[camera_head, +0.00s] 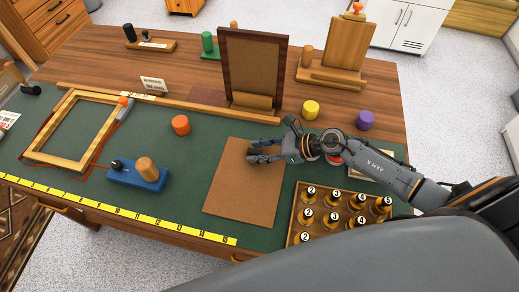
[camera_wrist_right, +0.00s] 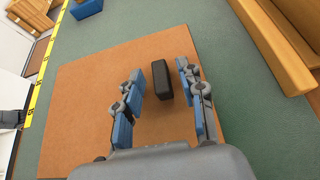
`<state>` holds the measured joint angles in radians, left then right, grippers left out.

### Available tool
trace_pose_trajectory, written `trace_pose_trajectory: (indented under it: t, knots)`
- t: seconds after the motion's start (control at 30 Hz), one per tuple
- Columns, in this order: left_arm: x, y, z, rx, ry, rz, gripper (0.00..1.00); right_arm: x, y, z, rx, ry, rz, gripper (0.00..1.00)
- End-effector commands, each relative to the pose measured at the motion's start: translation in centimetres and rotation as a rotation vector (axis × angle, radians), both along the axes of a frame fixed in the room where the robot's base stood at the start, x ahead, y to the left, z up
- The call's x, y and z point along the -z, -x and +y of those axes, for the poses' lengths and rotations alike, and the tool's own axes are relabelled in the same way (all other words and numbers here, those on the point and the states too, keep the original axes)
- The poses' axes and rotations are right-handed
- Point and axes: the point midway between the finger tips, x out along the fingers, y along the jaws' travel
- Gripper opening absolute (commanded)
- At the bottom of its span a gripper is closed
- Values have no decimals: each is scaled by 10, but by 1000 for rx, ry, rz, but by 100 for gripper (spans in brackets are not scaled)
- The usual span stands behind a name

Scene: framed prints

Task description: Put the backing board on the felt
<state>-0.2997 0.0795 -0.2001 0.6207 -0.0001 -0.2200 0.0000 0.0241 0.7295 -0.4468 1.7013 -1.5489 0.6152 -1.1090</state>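The backing board (camera_head: 235,196), a flat brown rectangle, lies on the green felt (camera_head: 180,195) in the middle of the table. It fills much of the right wrist view (camera_wrist_right: 85,110). A small black block, like a handle (camera_wrist_right: 163,82), stands on the board and is hidden behind the gripper in the head view. My right gripper (camera_head: 255,150) is low over the board's far right part. Its blue-padded fingers (camera_wrist_right: 172,85) are apart, with the black block between them and a gap on the right side. My left gripper is not in view.
A tray (camera_head: 292,222) of numbered knobs stands right of the board. A wooden frame (camera_head: 57,158) and blue block (camera_head: 135,178) lie left. An orange cylinder (camera_head: 181,125) and an upright dark frame (camera_head: 252,65) stand behind.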

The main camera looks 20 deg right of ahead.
Motion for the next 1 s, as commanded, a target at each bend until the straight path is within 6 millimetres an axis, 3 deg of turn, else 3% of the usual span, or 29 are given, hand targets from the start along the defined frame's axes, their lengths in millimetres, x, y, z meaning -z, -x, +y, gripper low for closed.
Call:
trace_pose_trajectory:
  t: [0.27, 0.7, 1.0]
  knots:
    - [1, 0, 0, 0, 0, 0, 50, -3, 3, -5, 0, 2, 0, 39]
    - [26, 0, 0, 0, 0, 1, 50, -43, 48, -69, -4, 6, 4, 39]
    - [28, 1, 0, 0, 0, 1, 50, -58, 59, -86, -1, 1, 1, 39]
